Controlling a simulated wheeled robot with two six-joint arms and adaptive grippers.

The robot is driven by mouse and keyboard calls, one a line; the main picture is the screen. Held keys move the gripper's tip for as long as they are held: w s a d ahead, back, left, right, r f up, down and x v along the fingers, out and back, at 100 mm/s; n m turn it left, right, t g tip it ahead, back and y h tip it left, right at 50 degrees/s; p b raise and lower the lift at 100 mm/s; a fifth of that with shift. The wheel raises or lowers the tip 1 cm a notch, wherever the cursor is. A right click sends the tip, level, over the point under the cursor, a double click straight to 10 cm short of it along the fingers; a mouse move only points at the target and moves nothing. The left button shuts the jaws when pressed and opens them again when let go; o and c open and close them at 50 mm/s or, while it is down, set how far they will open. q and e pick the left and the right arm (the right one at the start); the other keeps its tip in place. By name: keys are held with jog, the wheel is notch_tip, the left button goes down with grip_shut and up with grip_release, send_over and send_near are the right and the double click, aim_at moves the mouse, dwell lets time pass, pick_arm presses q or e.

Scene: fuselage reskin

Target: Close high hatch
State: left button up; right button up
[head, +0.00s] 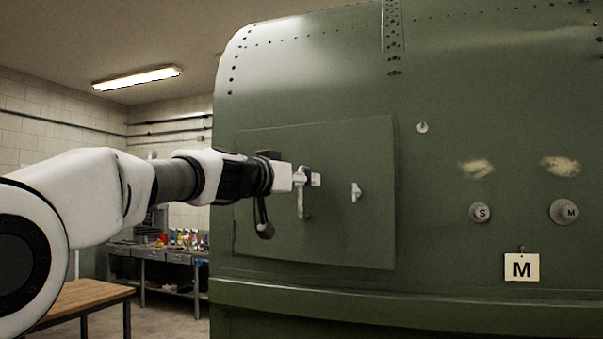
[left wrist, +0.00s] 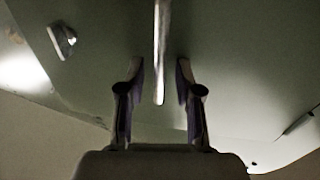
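The hatch (head: 330,240) is a flat green panel on the side of the green fuselage. I cannot tell how far it stands off the skin. A silver upright handle (head: 304,204) is on its middle, and a small latch (head: 356,192) sits to the right. My left gripper (head: 298,178) is at the handle. In the left wrist view, the left gripper (left wrist: 160,68) is open, with one finger on each side of the handle bar (left wrist: 160,30). Gaps show on both sides of the bar. The latch (left wrist: 62,41) shows at upper left. My right gripper is out of view.
The fuselage (head: 460,110) fills the right side, with round knobs marked S (head: 480,212) and M (head: 563,211) and a white M sign (head: 521,267). A wooden table (head: 85,296) stands at lower left, and a workbench (head: 165,254) with bottles is behind.

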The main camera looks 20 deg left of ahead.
pick_arm(q)
jog(key=shift+w+f, duration=0.15)
jog(key=shift+w, duration=0.05)
jog(key=c, duration=0.4)
jog(key=shift+d, duration=0.1)
grip_shut()
jog(key=shift+x, duration=1.15)
jog(key=shift+r, duration=0.2)
jog(key=shift+o, duration=2)
grip_release()
jog(key=shift+s, duration=0.1)
